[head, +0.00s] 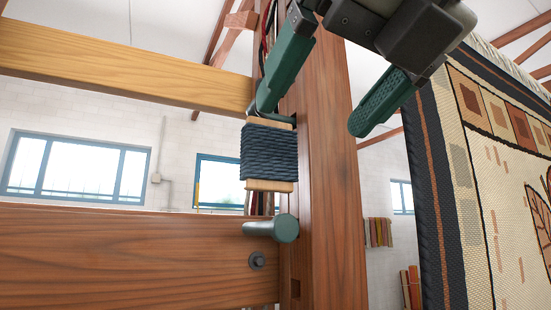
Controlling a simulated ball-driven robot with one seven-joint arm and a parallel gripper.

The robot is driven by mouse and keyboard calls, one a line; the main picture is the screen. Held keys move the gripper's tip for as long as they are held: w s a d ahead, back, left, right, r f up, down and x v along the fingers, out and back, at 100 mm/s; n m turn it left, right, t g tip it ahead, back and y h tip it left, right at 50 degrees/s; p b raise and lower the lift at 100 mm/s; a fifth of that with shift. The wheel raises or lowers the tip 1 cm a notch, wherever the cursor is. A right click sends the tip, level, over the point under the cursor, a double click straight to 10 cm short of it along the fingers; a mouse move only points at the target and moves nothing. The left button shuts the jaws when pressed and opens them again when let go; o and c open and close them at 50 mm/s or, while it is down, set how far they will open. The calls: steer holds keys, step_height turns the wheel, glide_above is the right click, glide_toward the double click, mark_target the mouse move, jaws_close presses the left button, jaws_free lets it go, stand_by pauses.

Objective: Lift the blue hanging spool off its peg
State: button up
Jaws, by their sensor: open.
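The blue spool (268,155), dark blue yarn wound between pale wooden ends, hangs upright in front of the wooden post. My gripper (311,117) is open above it, its two green fingers wide apart. The left finger's tip is at the spool's top end and overlaps it in the picture; I cannot tell whether they touch. The right finger is beyond the post, to the right, with nothing between the fingers but the post behind. The spool's hanging point and its peg are mostly hidden behind the left finger. A green peg (285,229) shows just below the spool.
A thick reddish post (333,215) stands beside the spool. A lower beam (120,258) with a dark bolt and a lighter upper beam (120,70) run left from it. A patterned woven textile (480,200) hangs close at the right. Open room shows between the beams.

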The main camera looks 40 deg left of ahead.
mark_target(274, 150)
steer(key=shift+n, duration=0.4)
steer(key=x, duration=0.3)
steer(key=p+x, duration=0.1)
steer(key=x, duration=0.3)
steer(key=s+p+x, duration=0.1)
steer(key=x, duration=0.2)
steer(key=shift+w+a+r, duration=0.15)
steer(key=shift+a+r, duration=0.05)
steer(key=shift+a, duration=0.3)
steer(key=c, duration=1.1)
steer(key=shift+o, duration=0.2)
